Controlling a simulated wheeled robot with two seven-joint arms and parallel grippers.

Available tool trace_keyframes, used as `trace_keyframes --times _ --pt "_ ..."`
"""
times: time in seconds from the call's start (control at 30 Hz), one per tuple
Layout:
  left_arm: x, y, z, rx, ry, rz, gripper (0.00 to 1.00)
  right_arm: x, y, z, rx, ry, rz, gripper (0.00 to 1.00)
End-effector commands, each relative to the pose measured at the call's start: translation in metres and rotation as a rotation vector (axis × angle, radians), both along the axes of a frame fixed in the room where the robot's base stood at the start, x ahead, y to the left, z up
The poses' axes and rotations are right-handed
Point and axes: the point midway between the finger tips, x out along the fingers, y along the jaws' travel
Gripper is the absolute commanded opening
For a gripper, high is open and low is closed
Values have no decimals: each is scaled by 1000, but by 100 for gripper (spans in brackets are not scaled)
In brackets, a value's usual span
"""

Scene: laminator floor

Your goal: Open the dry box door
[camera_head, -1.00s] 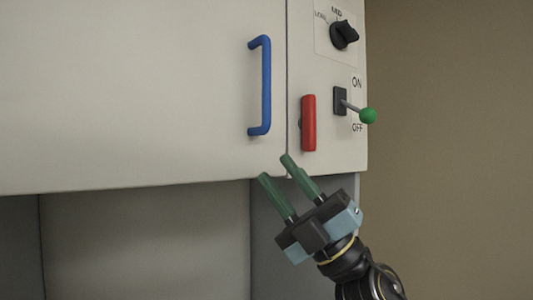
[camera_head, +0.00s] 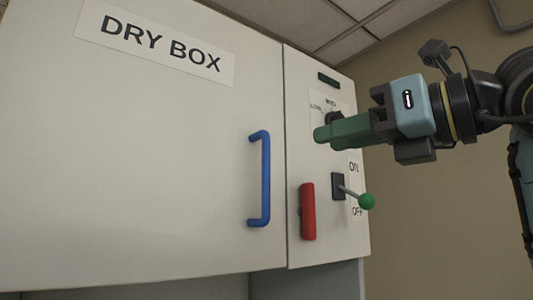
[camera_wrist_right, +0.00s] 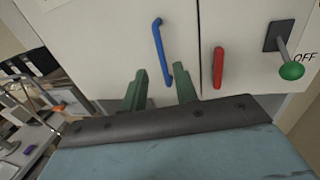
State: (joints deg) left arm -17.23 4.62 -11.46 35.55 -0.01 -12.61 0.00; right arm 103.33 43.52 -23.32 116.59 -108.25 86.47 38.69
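The dry box door (camera_head: 140,150) is a large white panel with a "DRY BOX" label. It looks shut, flush at its seam. Its blue vertical handle (camera_head: 265,180) is near the right edge. It also shows in the right wrist view (camera_wrist_right: 161,52). A red upright bar (camera_head: 308,211) sits on the panel just right of the seam. My right gripper (camera_head: 325,133) points left in front of that panel, above the red bar, partly covering a black knob (camera_head: 334,117). In the wrist view its green fingers (camera_wrist_right: 162,78) are apart and empty. My left gripper is not in view.
A lever with a green ball (camera_head: 367,201) sticks out right of the red bar, by the ON/OFF labels. In the wrist view, a bench with assorted items (camera_wrist_right: 35,115) stands at the left. Open space lies right of the box.

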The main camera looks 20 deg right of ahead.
Motion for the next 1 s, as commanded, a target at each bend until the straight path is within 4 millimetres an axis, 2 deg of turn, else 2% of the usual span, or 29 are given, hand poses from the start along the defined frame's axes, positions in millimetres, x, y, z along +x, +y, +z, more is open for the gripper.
trace_keyframes --times 0.6,0.8,1.0 --pt "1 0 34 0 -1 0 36 96 60 1 -1 5 6 30" --pt "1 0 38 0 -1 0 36 109 67 0 -1 2 5 30" --pt "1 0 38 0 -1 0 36 111 68 -1 -1 2 4 30"
